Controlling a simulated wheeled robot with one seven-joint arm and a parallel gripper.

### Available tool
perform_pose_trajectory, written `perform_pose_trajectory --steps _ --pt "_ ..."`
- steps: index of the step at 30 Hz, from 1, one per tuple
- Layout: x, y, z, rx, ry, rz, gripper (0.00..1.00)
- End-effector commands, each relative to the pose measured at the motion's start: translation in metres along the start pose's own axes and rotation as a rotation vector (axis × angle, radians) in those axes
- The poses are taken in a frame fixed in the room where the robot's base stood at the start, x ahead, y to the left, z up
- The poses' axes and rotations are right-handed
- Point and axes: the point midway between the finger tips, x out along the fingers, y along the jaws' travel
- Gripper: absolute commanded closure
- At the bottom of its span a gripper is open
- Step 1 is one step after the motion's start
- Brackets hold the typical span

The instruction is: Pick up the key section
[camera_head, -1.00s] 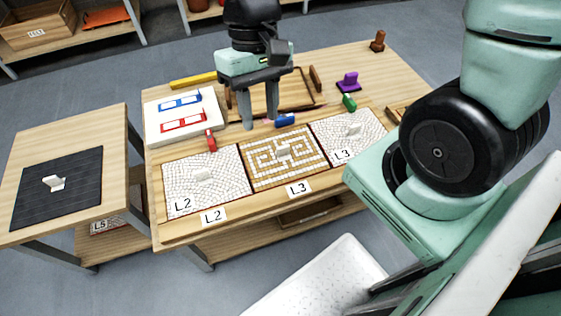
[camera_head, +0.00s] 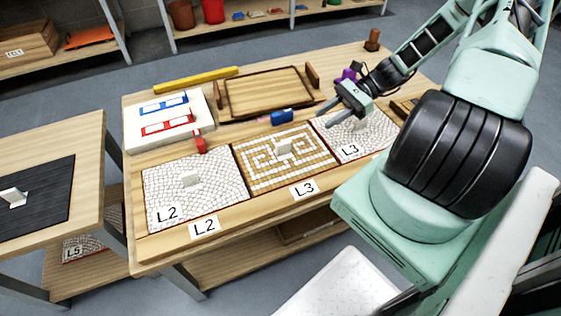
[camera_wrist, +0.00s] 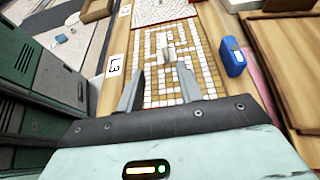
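The key section is a tan and white mosaic panel (camera_head: 262,163) with a meander pattern and a pale raised knob (camera_head: 284,146). It lies in the middle of the panel row, above an L3 label (camera_head: 303,188). In the wrist view the panel (camera_wrist: 150,45) and its knob (camera_wrist: 168,54) lie beyond my fingers. My gripper (camera_head: 328,117) is above the right panel's left edge, to the right of the key section and apart from its knob. In the wrist view my gripper (camera_wrist: 159,92) is open and empty, its fingers well apart.
White mosaic panels with knobs lie left (camera_head: 190,197) and right (camera_head: 375,130). Behind the row are a blue block (camera_head: 282,116), a red block (camera_head: 199,143), a wooden tray (camera_head: 230,112) and a yellow bar (camera_head: 195,80). A side table (camera_head: 85,205) holds a dark mat (camera_head: 40,205).

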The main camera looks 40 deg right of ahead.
Motion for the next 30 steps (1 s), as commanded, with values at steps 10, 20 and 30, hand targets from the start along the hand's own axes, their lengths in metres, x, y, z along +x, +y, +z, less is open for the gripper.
perform_pose_trajectory --steps 10,20,30 --pt "0.037 0.000 -0.010 0.027 -0.026 -0.030 0.64" --pt "0.102 -0.002 -0.008 0.026 -0.023 -0.030 0.64" --pt "0.131 -0.004 -0.009 0.025 -0.023 -0.030 0.64"
